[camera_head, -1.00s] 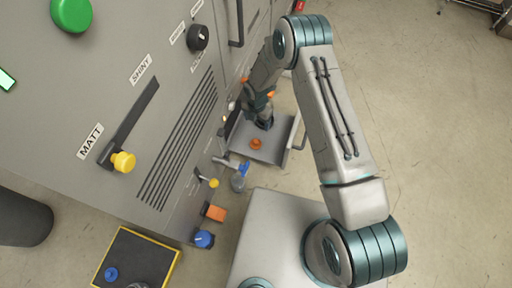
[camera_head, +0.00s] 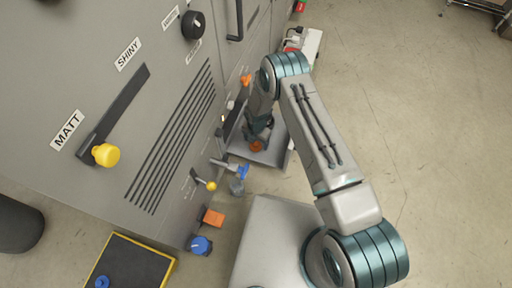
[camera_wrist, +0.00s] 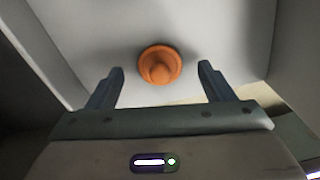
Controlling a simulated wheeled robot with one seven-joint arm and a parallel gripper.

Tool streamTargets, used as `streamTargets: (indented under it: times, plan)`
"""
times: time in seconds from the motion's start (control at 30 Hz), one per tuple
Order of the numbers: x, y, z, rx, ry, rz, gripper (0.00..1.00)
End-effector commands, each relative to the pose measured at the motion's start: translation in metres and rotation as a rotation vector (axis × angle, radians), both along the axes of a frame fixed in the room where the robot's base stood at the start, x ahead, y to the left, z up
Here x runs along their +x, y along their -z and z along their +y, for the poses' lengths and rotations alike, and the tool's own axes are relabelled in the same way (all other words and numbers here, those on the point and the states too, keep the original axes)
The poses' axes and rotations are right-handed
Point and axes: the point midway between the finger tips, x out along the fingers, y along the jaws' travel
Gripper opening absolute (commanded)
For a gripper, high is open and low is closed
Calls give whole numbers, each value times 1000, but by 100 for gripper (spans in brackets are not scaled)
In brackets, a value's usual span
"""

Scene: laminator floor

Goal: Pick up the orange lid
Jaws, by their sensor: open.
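The orange lid (camera_wrist: 160,65) is round with a raised knob and lies on a grey tray (camera_wrist: 95,45). In the wrist view it sits just beyond and between the tips of my gripper (camera_wrist: 160,74), whose two fingers are apart with nothing between them. In the head view the lid (camera_head: 256,146) shows as a small orange spot on the tray (camera_head: 272,156), right by my gripper (camera_head: 256,138). The arm covers part of the tray there.
The grey machine front stands at the left with a yellow knob (camera_head: 106,155) and a black dial (camera_head: 193,25). An orange block (camera_head: 213,217), a blue knob (camera_head: 200,245) and a blue-handled valve (camera_head: 240,172) stick out low down. Open floor lies at the right.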

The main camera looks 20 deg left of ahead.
Motion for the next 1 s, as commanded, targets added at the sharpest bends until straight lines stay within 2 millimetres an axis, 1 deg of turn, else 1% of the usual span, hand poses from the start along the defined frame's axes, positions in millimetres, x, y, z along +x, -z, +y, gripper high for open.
streamTargets:
  times: [0.03,0.1,0.37,0.4,0.47,0.5,0.53,0.57,0.87,0.97,1.0]
  plan:
    - [0,10,0,0,0,0,75]
    - [0,15,0,1,1,0,75]
    - [0,16,0,1,0,-1,75]
    - [0,16,0,1,0,-1,69]
    - [0,16,0,1,0,-1,53]
    - [0,16,0,1,1,0,42]
    - [0,16,0,1,1,0,33]
    - [0,16,0,1,1,0,27]
    - [0,13,0,1,1,0,27]
    - [1,2,1,2,2,-2,27]
    - [1,-5,0,2,1,-2,27]
